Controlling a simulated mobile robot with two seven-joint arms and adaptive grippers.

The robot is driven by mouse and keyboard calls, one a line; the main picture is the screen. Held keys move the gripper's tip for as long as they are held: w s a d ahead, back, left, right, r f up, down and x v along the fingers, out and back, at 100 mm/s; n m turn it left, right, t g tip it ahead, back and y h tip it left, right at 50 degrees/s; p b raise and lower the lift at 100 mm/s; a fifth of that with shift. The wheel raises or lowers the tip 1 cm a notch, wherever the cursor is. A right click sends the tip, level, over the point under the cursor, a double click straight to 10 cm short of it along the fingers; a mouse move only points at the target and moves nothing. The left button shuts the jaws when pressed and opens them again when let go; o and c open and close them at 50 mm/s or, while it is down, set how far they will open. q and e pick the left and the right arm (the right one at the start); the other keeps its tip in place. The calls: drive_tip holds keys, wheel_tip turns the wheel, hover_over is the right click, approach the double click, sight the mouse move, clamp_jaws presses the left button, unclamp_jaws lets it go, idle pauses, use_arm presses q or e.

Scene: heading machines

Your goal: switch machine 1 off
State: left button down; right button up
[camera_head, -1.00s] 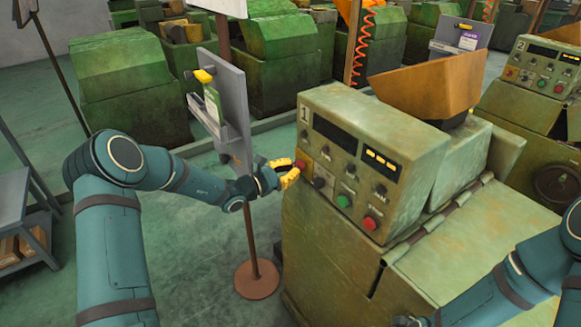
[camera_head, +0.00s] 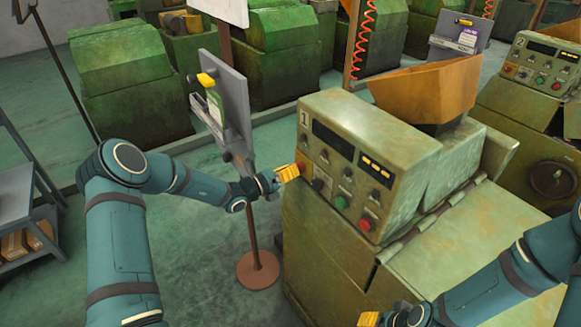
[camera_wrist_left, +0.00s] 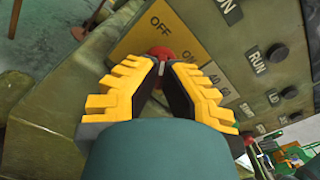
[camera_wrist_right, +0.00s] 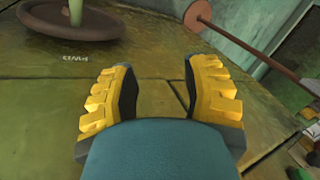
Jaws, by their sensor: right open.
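Machine 1 (camera_head: 410,165) is a worn green machine with a "1" on its control panel. A red rotary switch (camera_wrist_left: 161,53) sits on a yellow plate (camera_wrist_left: 138,40) marked OFF, at the panel's left end. My left gripper (camera_head: 288,174) is at this switch. In the left wrist view its yellow fingertips (camera_wrist_left: 163,66) are close together on the switch, which they partly hide. The switch's exact angle is hard to tell. My right gripper (camera_wrist_right: 155,72) is open and empty; only a yellow finger of it shows at the head view's bottom edge.
The panel also has black knobs, a green button (camera_head: 340,202) and a red button (camera_head: 365,225). A grey sign board on a post (camera_head: 256,225) stands just left of the machine, near my left arm. An orange hopper (camera_head: 425,92) is behind the panel.

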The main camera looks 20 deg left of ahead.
use_arm(q)
drive_tip(key=shift+w+r+n+p, duration=0.15)
drive_tip(key=shift+n+p, duration=0.2)
drive_tip(key=shift+n, duration=0.35)
drive_tip(key=c, duration=1.1)
unclamp_jaws()
drive_tip(key=shift+d, duration=0.1)
drive_tip(key=shift+o, duration=0.2)
drive_tip(key=v, duration=1.2)
